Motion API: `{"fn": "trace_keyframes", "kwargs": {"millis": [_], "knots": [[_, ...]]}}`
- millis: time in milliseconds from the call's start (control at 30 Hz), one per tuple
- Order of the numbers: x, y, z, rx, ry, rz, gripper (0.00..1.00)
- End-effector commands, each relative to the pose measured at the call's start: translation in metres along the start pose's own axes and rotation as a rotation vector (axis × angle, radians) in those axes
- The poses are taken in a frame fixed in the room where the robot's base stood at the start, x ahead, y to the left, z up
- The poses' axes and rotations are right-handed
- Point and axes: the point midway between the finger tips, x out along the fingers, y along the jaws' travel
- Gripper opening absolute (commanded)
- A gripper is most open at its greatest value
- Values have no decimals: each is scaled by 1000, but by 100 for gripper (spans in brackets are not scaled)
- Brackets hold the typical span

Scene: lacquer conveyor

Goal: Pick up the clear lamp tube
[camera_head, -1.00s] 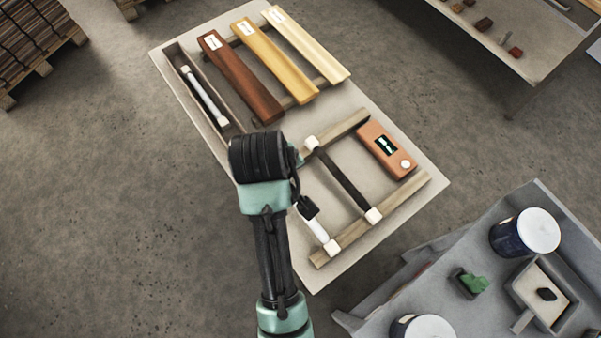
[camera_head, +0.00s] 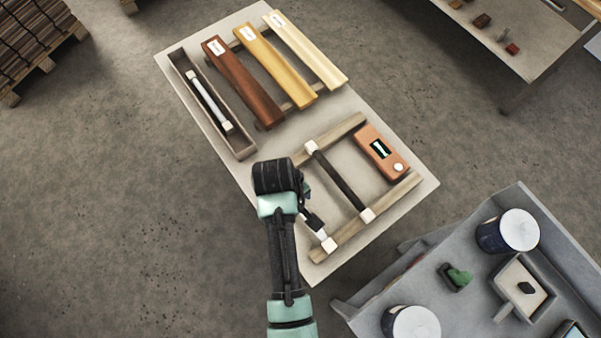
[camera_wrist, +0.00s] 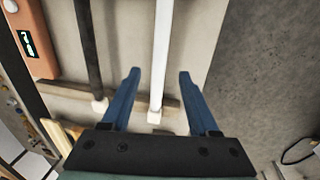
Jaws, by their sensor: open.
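A pale white tube with white end caps lies across two wooden bars; its near end (camera_head: 323,236) shows in the head view, the rest hidden by my arm. I take it for the clear lamp tube, though it looks white rather than see-through. In the wrist view this tube (camera_wrist: 161,50) runs lengthwise between the two blue fingers of my gripper (camera_wrist: 158,76). The fingers are open, one on each side, with gaps to the tube. Another pale tube (camera_head: 208,101) with white caps lies in a long box.
A dark tube (camera_head: 341,180) lies parallel on the same bars (camera_head: 343,229), left of the fingers in the wrist view. An orange meter (camera_head: 380,153) sits beside it. Coloured boards (camera_head: 243,82) and the long box (camera_head: 239,146) are farther up. A grey cart (camera_head: 455,306) stands lower right.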

Motion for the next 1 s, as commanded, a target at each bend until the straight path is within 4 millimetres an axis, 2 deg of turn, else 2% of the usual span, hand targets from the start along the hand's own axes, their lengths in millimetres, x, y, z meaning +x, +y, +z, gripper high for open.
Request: {"fn": "trace_keyframes", "kwargs": {"millis": [400, 700, 767, 1000], "knots": [[45, 1, 3, 0, -2, -1, 61], [49, 1, 3, 0, 0, 0, 61], [49, 1, 3, 0, 0, 0, 54], [49, 1, 3, 0, 0, 0, 11]]}}
